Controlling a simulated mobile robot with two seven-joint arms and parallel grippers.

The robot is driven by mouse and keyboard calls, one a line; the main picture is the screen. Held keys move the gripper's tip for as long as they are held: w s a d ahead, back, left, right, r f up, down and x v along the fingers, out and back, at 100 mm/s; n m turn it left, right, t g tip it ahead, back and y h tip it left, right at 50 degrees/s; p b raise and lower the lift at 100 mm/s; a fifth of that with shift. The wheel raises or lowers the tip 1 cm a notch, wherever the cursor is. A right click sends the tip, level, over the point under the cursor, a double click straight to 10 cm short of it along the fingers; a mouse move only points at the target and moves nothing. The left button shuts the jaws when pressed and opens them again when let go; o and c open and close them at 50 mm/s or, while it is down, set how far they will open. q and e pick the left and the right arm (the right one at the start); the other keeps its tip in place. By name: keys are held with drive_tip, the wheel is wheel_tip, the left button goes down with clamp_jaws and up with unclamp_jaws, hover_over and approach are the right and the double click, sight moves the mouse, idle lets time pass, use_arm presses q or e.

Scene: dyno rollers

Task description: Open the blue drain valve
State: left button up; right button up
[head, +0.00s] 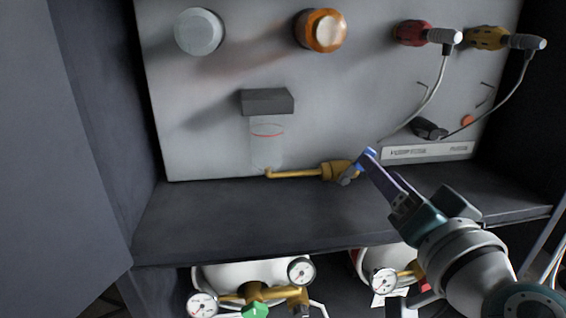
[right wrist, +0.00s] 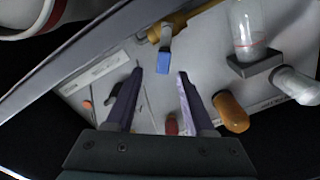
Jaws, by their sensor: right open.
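The drain valve has a brass body (head: 337,171) at the end of a brass pipe (head: 295,174), low on the pale panel. Its blue handle (head: 369,154) slants up to the right in the head view. The blue handle (right wrist: 163,65) also shows in the right wrist view, on a grey lever beside the brass body (right wrist: 166,23). My right gripper (head: 370,164) is at the handle, partly overlapping it in the head view. In the right wrist view the gripper (right wrist: 160,72) is open, with the blue end between or just beyond its fingertips; contact cannot be told. My left gripper is out of view.
A clear cup (head: 267,146) hangs under a grey block (head: 267,101) left of the valve. A grey knob (head: 199,32), an orange knob (head: 322,30) and cabled plugs are above. A dark shelf (head: 230,222) lies below, largely bare, with gauged tanks underneath. A dark wall stands at left.

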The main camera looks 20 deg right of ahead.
sight(356, 167)
drive_tip(key=x, duration=0.1)
drive_tip(key=b+x, duration=0.1)
drive_tip(key=x, duration=0.1)
drive_tip(key=shift+w+a+f, duration=0.15)
drive_tip(key=shift+a, duration=0.1)
drive_tip(key=shift+w+b, duration=0.35)
drive_tip(key=shift+w+d, duration=0.15)
drive_tip(key=shift+d, duration=0.05)
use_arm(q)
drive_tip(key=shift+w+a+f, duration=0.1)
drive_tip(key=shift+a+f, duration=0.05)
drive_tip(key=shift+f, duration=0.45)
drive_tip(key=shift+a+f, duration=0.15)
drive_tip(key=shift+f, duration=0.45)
use_arm(e)
drive_tip(key=shift+a, duration=0.1)
drive_tip(key=shift+c, duration=1.4)
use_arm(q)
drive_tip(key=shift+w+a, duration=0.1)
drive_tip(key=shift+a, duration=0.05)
use_arm(e)
clamp_jaws()
